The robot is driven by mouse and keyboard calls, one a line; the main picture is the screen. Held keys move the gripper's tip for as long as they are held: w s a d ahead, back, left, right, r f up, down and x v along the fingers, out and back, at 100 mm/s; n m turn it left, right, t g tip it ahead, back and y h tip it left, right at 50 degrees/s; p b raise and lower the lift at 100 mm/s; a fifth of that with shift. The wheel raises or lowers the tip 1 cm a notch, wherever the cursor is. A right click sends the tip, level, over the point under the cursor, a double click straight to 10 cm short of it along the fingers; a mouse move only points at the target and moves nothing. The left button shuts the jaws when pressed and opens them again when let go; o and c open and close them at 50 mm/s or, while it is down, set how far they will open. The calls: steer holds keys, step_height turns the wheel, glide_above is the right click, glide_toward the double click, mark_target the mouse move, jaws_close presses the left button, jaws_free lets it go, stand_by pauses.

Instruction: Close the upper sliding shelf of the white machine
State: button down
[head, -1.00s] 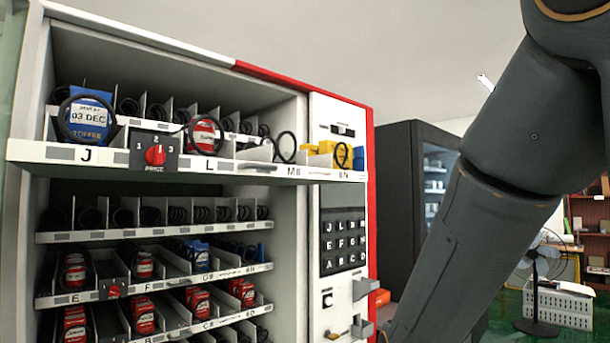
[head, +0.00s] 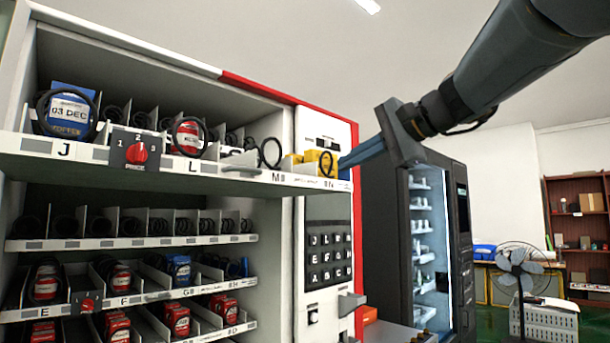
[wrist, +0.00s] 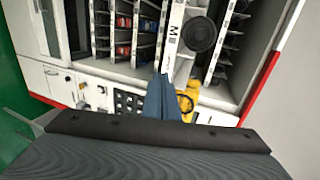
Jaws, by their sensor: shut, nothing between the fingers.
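The white machine (head: 325,125) stands at the left with its front open. Its upper sliding shelf (head: 200,172), labelled J, L, M and N, sticks out beyond the shelves below it. It holds a blue box, red items and yellow items. My gripper (head: 347,162) is shut and empty, with its blue fingers at the right end of this shelf by the N label. In the wrist view the shut fingers (wrist: 163,95) point at the shelf front (wrist: 172,40) near the M label, beside the yellow items. I cannot tell whether they touch the shelf.
A keypad (head: 327,255) and drawer-like tabs sit on the right panel. A dark vending machine (head: 440,230) stands behind my gripper. A fan (head: 520,270) and a brown shelf unit (head: 578,225) are further right. Lower shelves (head: 130,243) sit further in.

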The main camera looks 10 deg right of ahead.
mark_target(298, 186)
steer(key=p+x, duration=0.1)
steer(key=x, duration=0.3)
steer(key=p+x, duration=0.2)
steer(key=x, duration=0.2)
steer(key=p+x, duration=0.1)
steer(key=x, duration=0.4)
steer(key=shift+w+a+r+p, duration=0.1)
steer(key=shift+w+r+p, duration=0.05)
steer(key=shift+r+p, duration=0.25)
